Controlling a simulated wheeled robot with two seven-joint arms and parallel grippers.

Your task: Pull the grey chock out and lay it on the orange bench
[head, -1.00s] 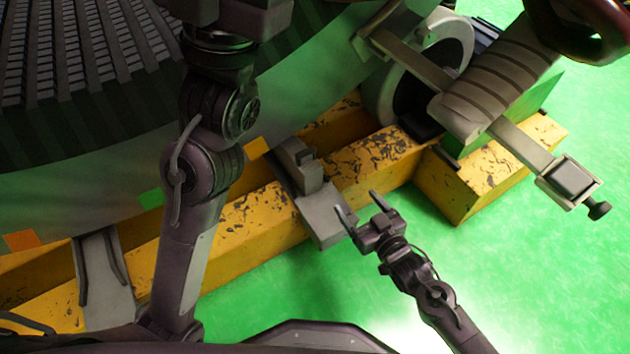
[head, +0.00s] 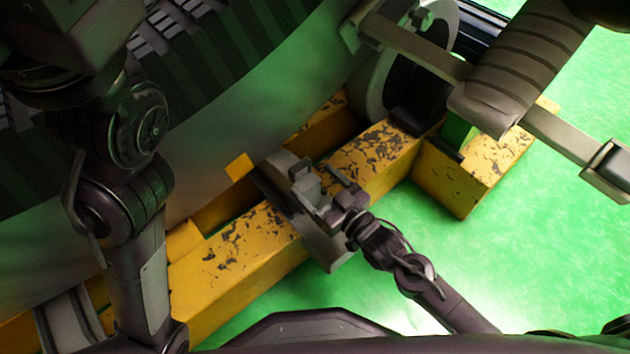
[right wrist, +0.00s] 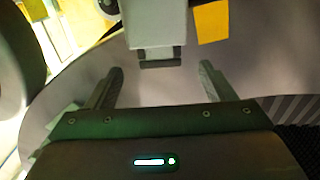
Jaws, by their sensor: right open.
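The grey chock (head: 305,182) stands on a grey bracket (head: 322,250) that lies across the yellow beam, against the big drum. In the right wrist view the chock (right wrist: 158,28) is a pale block at top centre, with a dark tab at its near end. My right gripper (head: 328,192) is open close beside the chock. In the right wrist view the two fingers of my right gripper (right wrist: 158,84) are spread apart, with nothing between them; the tab is just beyond the fingertips. My left gripper is out of view. I cannot make out an orange bench.
The yellow worn beam (head: 235,255) runs diagonally under the large curved drum (head: 215,160). A grey roller wheel (head: 400,65) and a ribbed grey cylinder (head: 520,65) stand at upper right. Open green floor (head: 520,270) lies at lower right.

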